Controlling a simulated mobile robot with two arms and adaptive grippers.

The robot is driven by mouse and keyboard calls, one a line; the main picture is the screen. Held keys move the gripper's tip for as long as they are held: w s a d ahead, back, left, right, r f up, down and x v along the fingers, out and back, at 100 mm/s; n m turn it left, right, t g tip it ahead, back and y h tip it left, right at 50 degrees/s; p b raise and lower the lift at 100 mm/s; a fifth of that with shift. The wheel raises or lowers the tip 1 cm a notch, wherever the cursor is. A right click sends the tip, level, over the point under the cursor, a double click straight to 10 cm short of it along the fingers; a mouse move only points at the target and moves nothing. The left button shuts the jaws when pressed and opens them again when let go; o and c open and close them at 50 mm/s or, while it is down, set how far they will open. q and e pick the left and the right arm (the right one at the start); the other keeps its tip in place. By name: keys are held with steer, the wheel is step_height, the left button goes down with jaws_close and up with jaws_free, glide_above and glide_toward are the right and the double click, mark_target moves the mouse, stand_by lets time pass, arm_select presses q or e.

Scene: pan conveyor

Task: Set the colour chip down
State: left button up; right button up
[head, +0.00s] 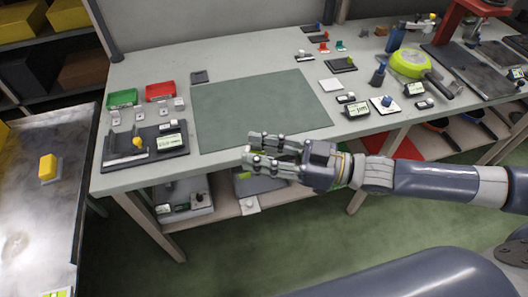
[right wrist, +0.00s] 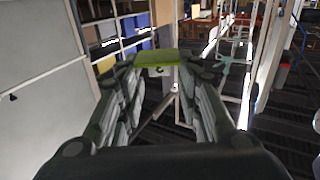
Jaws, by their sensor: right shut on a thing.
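My right gripper (head: 250,149) reaches in from the right, above the front edge of the workbench (head: 260,55), just in front of the dark green mat (head: 258,108). It is shut on a flat yellow-green colour chip (right wrist: 157,58), which spans its fingertips in the right wrist view. I cannot make the chip out between the fingers in the head view. My left gripper is not in view.
A green tray (head: 122,98), a red tray (head: 160,90) and a black board (head: 171,147) stand at the bench's left. A green pan (head: 410,63) and several small items stand at right. The mat is clear.

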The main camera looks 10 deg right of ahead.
steer(key=a+n+g, duration=0.1)
steer(key=g, duration=0.1)
steer(key=w+a+n+g+y, duration=0.1)
steer(key=n+g, duration=0.1)
steer(key=a+r+n+g+y, duration=0.1)
steer(key=g, duration=0.2)
steer(key=shift+w+a+r+n, duration=0.1)
steer(key=shift+w+a+n, duration=0.2)
steer(key=shift+w+a, duration=0.1)
